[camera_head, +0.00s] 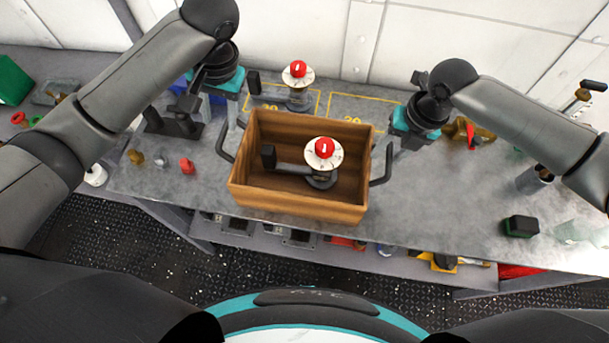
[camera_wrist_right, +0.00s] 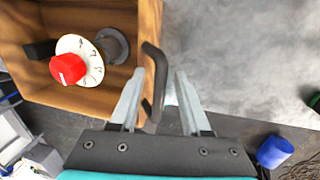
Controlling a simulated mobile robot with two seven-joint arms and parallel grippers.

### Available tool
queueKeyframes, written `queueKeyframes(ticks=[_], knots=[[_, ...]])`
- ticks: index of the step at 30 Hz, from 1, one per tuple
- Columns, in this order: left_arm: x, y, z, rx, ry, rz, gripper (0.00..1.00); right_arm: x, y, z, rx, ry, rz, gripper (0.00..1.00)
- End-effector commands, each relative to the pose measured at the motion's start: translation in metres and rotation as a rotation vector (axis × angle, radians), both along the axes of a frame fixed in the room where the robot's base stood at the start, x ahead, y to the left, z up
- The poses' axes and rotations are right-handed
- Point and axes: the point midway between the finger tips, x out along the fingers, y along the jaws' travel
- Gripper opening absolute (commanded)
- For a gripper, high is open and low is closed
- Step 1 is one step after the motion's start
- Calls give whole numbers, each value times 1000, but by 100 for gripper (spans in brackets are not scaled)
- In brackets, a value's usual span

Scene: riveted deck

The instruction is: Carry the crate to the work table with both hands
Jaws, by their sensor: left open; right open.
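The wooden crate (camera_head: 300,212) sits on a grey metal bench top. It holds a device with a red knob on a white dial (camera_head: 324,152). A dark bar handle stands out on its left side (camera_head: 223,143) and another on its right side (camera_head: 386,165). My right gripper (camera_wrist_right: 160,72) is open, and in the right wrist view the right handle (camera_wrist_right: 155,85) shows between its fingers. My left gripper (camera_head: 218,86) is open above and behind the left handle, apart from it in the head view; its fingertips are mostly hidden.
A similar red-knobbed device (camera_head: 298,88) stands behind the crate near yellow floor-plan markings (camera_head: 362,106). A dark fixture (camera_head: 180,122) and small pieces lie left. A small black-green box (camera_head: 520,226) lies right. A lower shelf runs below.

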Motion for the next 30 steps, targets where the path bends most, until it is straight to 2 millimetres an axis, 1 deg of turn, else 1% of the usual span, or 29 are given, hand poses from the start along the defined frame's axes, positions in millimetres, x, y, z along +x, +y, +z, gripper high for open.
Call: queueKeyframes(ticks=[4, 7, 11, 15, 18, 21, 25, 30], knots=[[-1, 0, 3, 0, 1, 2, 47, 0, -1, 4, 0, -1, -1, 47], [-1, 0, 3, 0, 2, 2, 47, 1, -3, 17, 1, -4, 0, 47], [-1, 0, 3, 0, 2, 2, 47, 1, -8, 42, 0, -6, 1, 47], [-1, 0, 3, 0, 2, 2, 47, 0, -14, 73, 0, -5, 0, 47], [-1, 0, 3, 0, 2, 1, 47, -1, -17, 91, 1, -4, 0, 47], [-1, 0, 3, 0, 2, 1, 47, -1, -20, 105, 1, -3, -1, 47], [-1, 0, 2, 0, 2, 1, 47, -2, -22, 115, 0, -2, -1, 47], [-1, 0, 2, 0, 2, 1, 47, -2, -23, 119, 0, 0, 0, 47]])
